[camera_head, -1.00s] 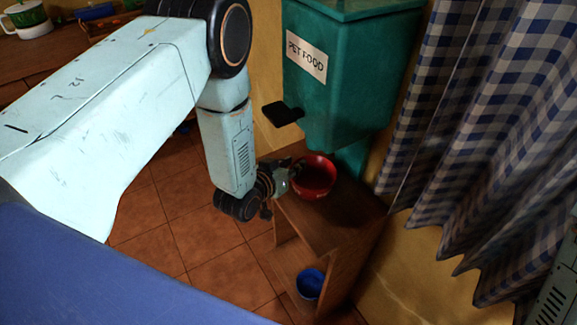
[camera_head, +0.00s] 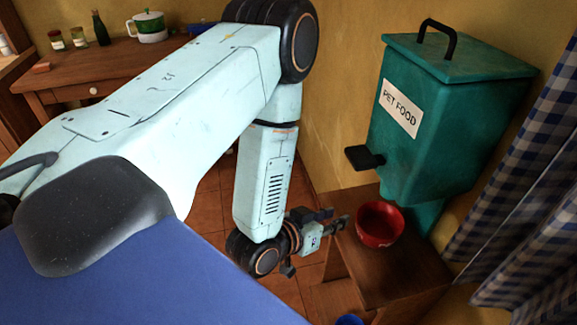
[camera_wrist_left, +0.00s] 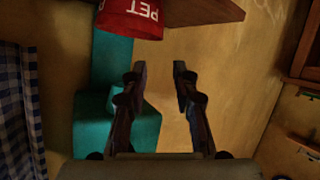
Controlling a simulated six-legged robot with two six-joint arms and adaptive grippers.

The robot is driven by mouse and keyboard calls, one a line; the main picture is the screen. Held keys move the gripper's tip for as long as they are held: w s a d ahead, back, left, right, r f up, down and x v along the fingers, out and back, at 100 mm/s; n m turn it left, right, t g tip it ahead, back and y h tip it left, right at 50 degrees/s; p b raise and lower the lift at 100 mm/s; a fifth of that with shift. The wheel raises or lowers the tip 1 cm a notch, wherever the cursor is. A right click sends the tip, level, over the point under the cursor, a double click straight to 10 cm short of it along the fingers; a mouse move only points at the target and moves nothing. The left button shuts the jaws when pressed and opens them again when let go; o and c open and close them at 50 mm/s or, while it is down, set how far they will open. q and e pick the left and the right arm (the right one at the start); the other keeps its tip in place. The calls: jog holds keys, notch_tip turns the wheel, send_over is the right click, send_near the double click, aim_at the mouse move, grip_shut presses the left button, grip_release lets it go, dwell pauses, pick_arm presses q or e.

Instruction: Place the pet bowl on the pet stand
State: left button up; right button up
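The red pet bowl (camera_head: 380,224) sits upright on the top of the wooden pet stand (camera_head: 405,275), below the pet food dispenser. In the left wrist view the bowl (camera_wrist_left: 130,18) shows upside down with "PET" lettering, resting on the board (camera_wrist_left: 200,10). My left gripper (camera_head: 343,223) is just left of the bowl in the head view, with a small gap. In the left wrist view my left gripper (camera_wrist_left: 160,68) has its two fingers apart with nothing between them. My right gripper is not in view.
The green pet food dispenser (camera_head: 440,125) hangs over the stand, its black lever (camera_head: 365,158) sticking out near my left arm. A checked curtain (camera_head: 520,200) is at the right. A blue bowl (camera_head: 349,320) shows low down. A wooden counter (camera_head: 110,65) stands at the back left.

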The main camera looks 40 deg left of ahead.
pick_arm(q)
jog(key=s+f+g+y, duration=0.1)
jog(key=s+f+g, duration=0.3)
jog(key=s, duration=0.5)
jog(key=s+a+f+g, duration=0.1)
jog(key=s+f+g, duration=0.2)
jog(key=s, duration=0.6)
jog(key=s+f+g+y, duration=0.1)
jog(key=s+f+g, duration=0.3)
jog(key=s, duration=0.5)
jog(key=shift+a+f+g+y, duration=0.2)
jog(key=shift+f+g+y, duration=0.15)
jog(key=shift+g, duration=0.65)
